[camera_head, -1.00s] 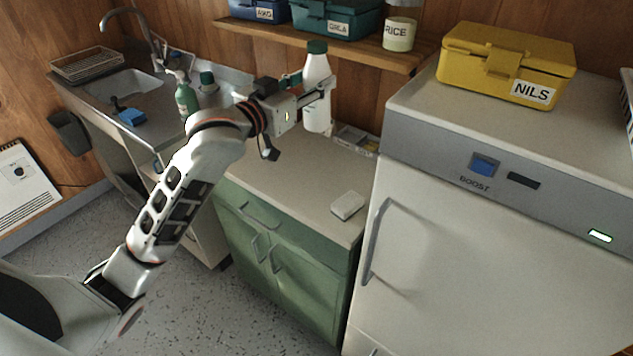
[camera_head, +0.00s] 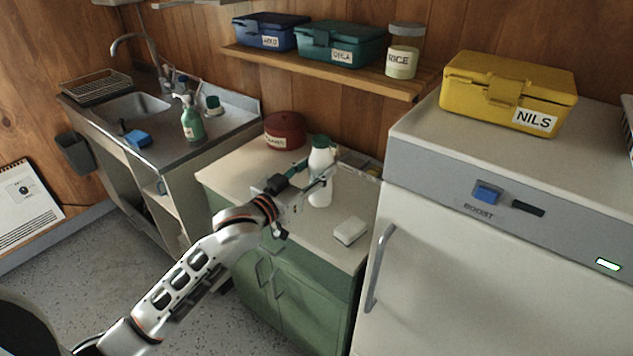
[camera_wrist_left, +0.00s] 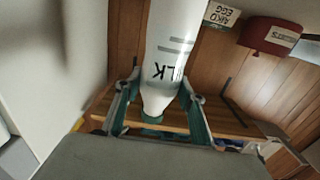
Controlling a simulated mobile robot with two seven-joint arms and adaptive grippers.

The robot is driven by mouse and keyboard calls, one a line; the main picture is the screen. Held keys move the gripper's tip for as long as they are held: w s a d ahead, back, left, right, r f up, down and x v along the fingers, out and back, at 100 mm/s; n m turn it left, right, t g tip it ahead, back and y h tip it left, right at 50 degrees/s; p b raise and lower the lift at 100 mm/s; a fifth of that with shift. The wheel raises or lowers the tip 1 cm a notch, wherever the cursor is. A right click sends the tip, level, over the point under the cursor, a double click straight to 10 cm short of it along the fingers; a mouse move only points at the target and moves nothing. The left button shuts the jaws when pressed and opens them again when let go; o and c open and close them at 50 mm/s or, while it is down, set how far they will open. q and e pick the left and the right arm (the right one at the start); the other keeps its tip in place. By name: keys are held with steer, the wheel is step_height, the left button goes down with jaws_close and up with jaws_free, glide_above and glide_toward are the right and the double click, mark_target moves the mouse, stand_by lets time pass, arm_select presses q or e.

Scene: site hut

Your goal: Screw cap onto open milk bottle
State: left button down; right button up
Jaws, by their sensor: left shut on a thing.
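The milk bottle (camera_head: 320,186) is white, with a dark green cap (camera_head: 321,141) at its top. It stands upright at the back of the green cabinet's counter in the head view; whether its base touches the counter is unclear. My left gripper (camera_head: 325,172) is shut on the bottle below the cap, its arm reaching in from the left. In the left wrist view the bottle (camera_wrist_left: 175,40) appears upside down between the fingers, with "MILK" lettering and the green cap (camera_wrist_left: 152,118) at its lower end. How tightly the cap sits cannot be told. My right gripper is not in view.
A red tin (camera_head: 285,130) stands left of the bottle, a pale block (camera_head: 350,231) to its front right. The shelf (camera_head: 330,67) with boxes and a rice jar (camera_head: 402,62) hangs above. A white appliance (camera_head: 480,260) bounds the counter on the right.

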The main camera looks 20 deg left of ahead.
arm_select(q)
steer(key=shift+r, duration=0.1)
steer(key=shift+f, duration=2.15)
steer(key=shift+f, duration=0.15)
steer(key=c, duration=1.3)
jaws_free()
steer(key=shift+o, duration=0.2)
steer(key=v, duration=1.2)
steer(key=shift+b, duration=0.3)
